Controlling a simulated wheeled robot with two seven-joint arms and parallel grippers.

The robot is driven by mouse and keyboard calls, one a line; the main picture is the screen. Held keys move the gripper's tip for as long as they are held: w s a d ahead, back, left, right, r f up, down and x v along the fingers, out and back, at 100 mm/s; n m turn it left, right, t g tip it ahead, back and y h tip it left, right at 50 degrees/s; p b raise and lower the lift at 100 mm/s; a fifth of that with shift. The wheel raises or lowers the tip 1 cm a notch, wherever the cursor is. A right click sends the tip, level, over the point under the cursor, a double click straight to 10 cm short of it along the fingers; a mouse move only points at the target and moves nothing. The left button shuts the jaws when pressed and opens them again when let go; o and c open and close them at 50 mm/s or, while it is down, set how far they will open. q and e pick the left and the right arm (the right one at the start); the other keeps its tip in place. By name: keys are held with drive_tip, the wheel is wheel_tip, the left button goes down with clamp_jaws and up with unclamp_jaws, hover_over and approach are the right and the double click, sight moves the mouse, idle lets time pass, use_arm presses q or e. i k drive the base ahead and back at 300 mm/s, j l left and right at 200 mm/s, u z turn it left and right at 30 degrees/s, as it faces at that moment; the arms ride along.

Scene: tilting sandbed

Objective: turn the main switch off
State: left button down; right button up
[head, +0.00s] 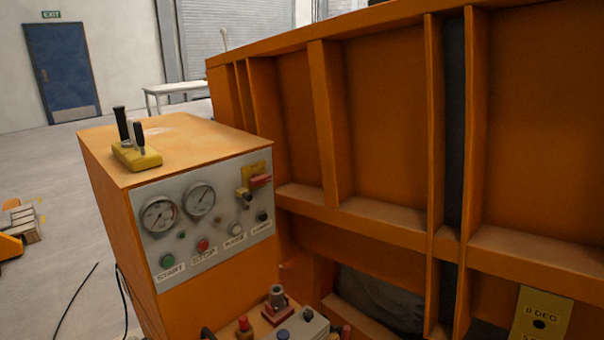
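The orange control cabinet (116,215) stands at centre left, with a grey panel (150,190) on its front. At the panel's upper right is a yellow plate with a red switch handle (261,181), which looks like the main switch. The red handle lies roughly sideways, tilted slightly; I cannot read any marking for its position. A small yellow-and-dark knob (243,194) sits just below left of it. Neither of my grippers is in view, and nothing touches the switch.
The panel carries two gauges (159,215), a green START button (167,261) and a red STOP button (203,245). Black levers (122,124) stand on the cabinet top. A grey control box (305,328) is below. The large ribbed orange bed wall (390,110) fills the right.

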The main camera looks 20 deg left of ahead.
sight(258, 179)
drive_tip(key=u, duration=1.05)
